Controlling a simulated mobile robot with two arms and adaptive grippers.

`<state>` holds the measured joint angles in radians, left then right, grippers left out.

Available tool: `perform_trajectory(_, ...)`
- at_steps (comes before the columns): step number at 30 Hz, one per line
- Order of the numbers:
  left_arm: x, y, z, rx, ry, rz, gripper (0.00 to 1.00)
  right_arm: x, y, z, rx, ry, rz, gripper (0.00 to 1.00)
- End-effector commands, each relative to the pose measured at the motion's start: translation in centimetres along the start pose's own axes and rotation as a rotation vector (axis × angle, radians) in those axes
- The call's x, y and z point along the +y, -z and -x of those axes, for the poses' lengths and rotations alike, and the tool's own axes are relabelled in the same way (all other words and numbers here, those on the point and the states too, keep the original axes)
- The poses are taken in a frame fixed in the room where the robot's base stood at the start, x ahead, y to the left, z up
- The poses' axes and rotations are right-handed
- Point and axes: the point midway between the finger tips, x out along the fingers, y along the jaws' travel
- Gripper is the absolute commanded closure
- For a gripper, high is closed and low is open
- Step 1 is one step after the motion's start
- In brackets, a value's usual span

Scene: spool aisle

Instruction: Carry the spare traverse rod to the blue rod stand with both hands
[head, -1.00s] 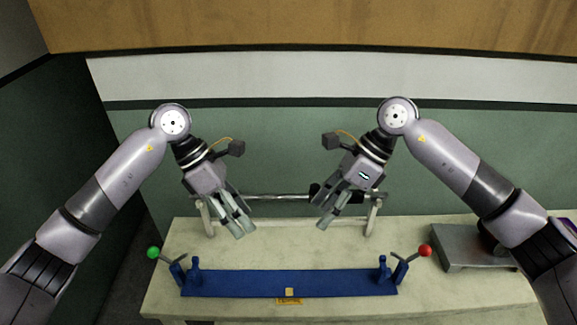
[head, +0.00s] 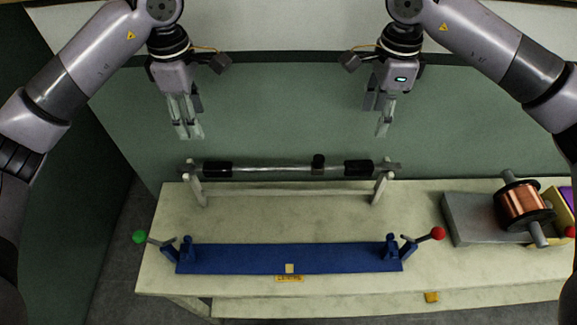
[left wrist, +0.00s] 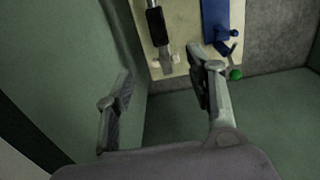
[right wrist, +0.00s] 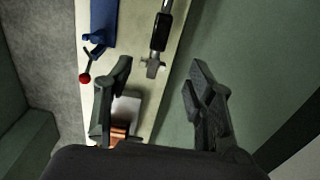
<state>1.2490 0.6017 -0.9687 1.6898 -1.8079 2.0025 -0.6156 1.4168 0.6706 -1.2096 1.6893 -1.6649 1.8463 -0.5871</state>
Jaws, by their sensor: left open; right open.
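The traverse rod (head: 270,169) is a silvery bar with black sleeves. It lies level across two pale uprights at the back of the bench. Its end also shows in the left wrist view (left wrist: 158,27) and the right wrist view (right wrist: 160,34). The blue rod stand (head: 290,258) lies in front of it, with a post and lever at each end, one knob green, one red. My left gripper (head: 188,135) is open and empty, above the rod's left end. My right gripper (head: 383,132) is open and empty, above the rod's right end. Neither touches the rod.
A grey plate (head: 467,222) on the bench's right holds a copper spool (head: 523,203). A yellow bin (head: 560,212) stands beside it. A small yellow block (head: 432,297) is near the front right. Bare bench top (head: 250,215) lies between rod and stand. A green wall (head: 290,110) is close behind.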

Motion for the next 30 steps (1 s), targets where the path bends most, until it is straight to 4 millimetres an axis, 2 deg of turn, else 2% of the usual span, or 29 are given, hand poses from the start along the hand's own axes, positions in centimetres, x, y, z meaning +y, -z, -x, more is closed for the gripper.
perform_trajectory(21,-0.1,-0.1,-13.5,-0.001,0.005,0.001,0.5,0.2,0.0,-13.5,0.0,-0.006,-0.002,0.5)
perform_trajectory(25,-0.1,-0.1,-15.2,-0.002,0.003,0.0,0.5,0.1,0.0,-15.2,0.0,-0.005,0.0,0.5)
perform_trajectory(30,-0.1,0.0,-16.5,-0.001,0.002,0.001,0.5,0.1,0.0,-16.5,0.0,-0.002,-0.001,0.5)
